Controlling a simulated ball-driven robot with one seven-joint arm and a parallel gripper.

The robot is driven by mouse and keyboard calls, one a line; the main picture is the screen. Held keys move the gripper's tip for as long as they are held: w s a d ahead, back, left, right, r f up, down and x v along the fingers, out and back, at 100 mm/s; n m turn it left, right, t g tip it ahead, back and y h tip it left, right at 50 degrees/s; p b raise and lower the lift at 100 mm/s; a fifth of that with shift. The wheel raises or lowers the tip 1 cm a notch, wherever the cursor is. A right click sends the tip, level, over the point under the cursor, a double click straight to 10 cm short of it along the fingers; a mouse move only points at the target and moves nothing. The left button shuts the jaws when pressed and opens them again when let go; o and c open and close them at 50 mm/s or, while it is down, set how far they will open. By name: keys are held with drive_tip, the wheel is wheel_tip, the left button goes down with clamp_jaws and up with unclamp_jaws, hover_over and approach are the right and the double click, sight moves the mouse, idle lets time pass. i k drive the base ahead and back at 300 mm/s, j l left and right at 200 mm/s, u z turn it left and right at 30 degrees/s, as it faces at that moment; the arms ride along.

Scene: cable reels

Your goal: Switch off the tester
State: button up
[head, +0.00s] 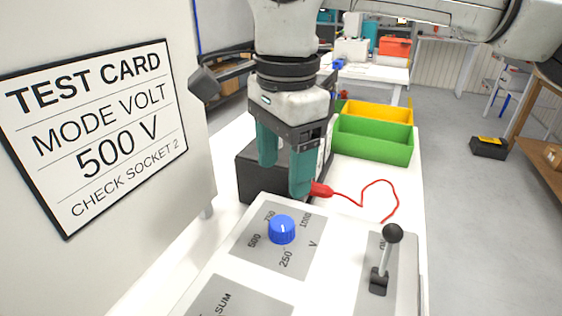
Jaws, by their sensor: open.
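The tester's white panel (335,235) fills the lower middle of the head view. A lever (385,258) with a black ball top stands on a grey plate at its right; the ball is up and away from me. A blue rotary knob (282,230) sits on a grey dial marked 250, 500, 750, 1000 and V; its pointer is too small to read surely. My gripper (284,180) has teal fingers, open and pointing down, beyond the knob and left of the lever. A red plug (320,189) with a red cable shows beside the right finger; I cannot tell if they touch.
A black box (262,178) stands behind my fingers. Green (375,140) and yellow (378,112) bins are at the bench's far end. A test card (95,130) at left reads MODE VOLT, 500 V, CHECK SOCKET 2. The space above the lever looks clear.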

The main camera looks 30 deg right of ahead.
sight(392, 233)
drive_tip(key=k+l, duration=0.8)
drive_tip(key=l, duration=0.1)
